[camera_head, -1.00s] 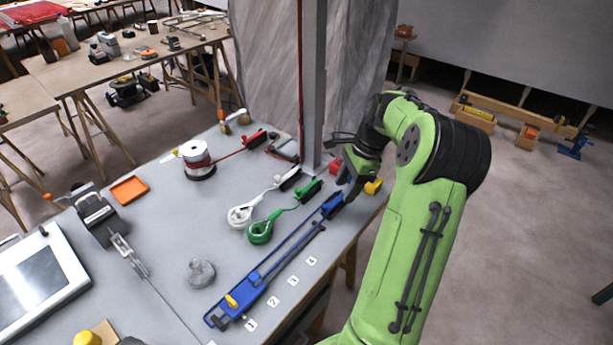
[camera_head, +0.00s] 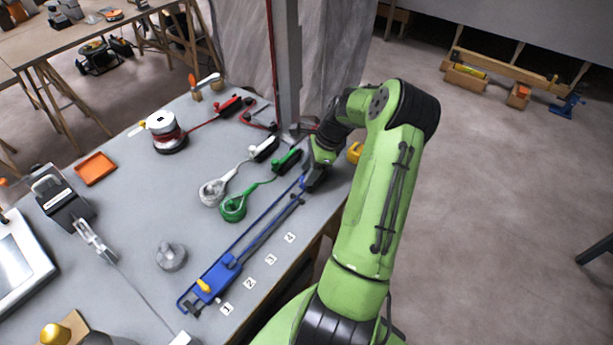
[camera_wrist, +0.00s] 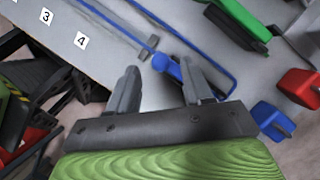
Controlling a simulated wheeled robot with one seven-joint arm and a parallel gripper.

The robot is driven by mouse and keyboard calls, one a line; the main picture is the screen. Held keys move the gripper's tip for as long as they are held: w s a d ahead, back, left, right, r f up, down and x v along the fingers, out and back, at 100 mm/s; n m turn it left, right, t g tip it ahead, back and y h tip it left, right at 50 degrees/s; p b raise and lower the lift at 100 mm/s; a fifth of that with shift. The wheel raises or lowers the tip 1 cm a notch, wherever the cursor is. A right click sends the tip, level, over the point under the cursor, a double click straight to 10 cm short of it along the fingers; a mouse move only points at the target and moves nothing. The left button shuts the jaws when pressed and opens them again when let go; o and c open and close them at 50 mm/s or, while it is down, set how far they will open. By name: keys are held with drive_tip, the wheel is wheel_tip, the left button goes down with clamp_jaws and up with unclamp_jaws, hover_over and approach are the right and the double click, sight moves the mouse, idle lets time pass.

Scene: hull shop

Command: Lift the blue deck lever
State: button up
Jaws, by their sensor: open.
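The blue deck lever shows in the wrist view as a short blue handle (camera_wrist: 184,74) between the fingers of my open gripper (camera_wrist: 160,88). I cannot tell whether either finger touches it. In the head view my gripper (camera_head: 311,184) is down at the far end of the long blue rail assembly (camera_head: 238,248) and hides the lever there. The rails run from that end toward the near edge, where a blue block with a yellow knob (camera_head: 204,286) sits.
A green lever with a green rope coil (camera_head: 233,209) and a white rope coil (camera_head: 212,192) lie to the left of my gripper. A grey post (camera_head: 288,60) stands behind. Number labels (camera_head: 271,259) line the table's right side. A red block (camera_wrist: 300,88) is at the wrist view's right.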

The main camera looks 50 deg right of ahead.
drive_tip(key=shift+x, duration=1.15)
clamp_jaws()
